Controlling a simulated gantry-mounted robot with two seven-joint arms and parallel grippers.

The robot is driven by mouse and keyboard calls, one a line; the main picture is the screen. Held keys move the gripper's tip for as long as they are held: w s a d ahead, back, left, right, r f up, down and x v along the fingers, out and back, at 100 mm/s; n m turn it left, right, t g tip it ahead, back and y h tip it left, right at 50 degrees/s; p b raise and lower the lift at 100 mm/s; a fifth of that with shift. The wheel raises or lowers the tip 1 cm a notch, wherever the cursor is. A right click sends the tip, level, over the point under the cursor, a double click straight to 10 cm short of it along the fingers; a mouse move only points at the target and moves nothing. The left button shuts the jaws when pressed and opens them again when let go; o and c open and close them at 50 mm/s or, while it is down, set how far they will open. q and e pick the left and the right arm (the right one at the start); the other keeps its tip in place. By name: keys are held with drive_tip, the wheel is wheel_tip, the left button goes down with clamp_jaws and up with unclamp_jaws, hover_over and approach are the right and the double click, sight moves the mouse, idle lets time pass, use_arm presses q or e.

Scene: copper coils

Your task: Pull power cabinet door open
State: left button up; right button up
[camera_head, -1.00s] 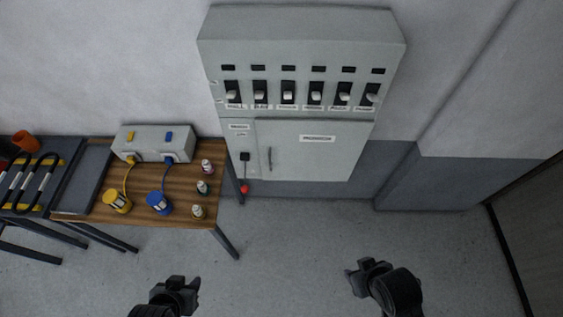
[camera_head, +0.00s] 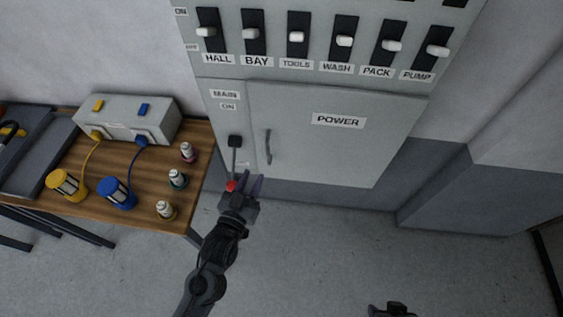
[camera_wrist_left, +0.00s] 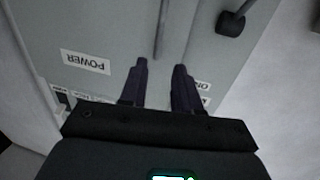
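The power cabinet door (camera_head: 340,150) is a grey panel labelled POWER and looks shut. Its dark vertical bar handle (camera_head: 268,147) is on the door's left side. My left gripper (camera_head: 249,187) is in front of the cabinet, just below and left of the handle in the head view. Its two fingers are apart with nothing between them. In the left wrist view, the handle (camera_wrist_left: 161,30) shows beyond the open fingertips (camera_wrist_left: 160,68), apart from them. My right gripper (camera_head: 390,309) is at the bottom edge, mostly cut off, its fingers unclear.
Left of the door is a main lever (camera_head: 235,142) with a red knob (camera_head: 231,185), close to my left gripper. Labelled switches (camera_head: 297,38) line the upper cabinet. A wooden table (camera_head: 150,194) with bottles and a cable box stands left. Floor at right is clear.

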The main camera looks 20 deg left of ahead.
sight(269, 163)
use_arm(q)
drive_tip(key=w+f+b, duration=0.1)
drive_tip(key=w, duration=0.3)
drive_tip(key=w+f+b, duration=0.1)
drive_tip(key=w+b, duration=0.1)
drive_tip(key=w, duration=0.2)
drive_tip(key=w+f+b, duration=0.1)
drive_tip(key=w, duration=0.2)
drive_tip(key=shift+w+d+f, duration=0.2)
drive_tip(key=shift+w+d, duration=0.15)
drive_tip(key=shift+w, duration=0.05)
use_arm(e)
wheel_tip(269, 163, down, 6)
use_arm(q)
drive_tip(key=shift+c, duration=0.3)
use_arm(e)
drive_tip(key=shift+s, duration=0.1)
use_arm(q)
clamp_jaws()
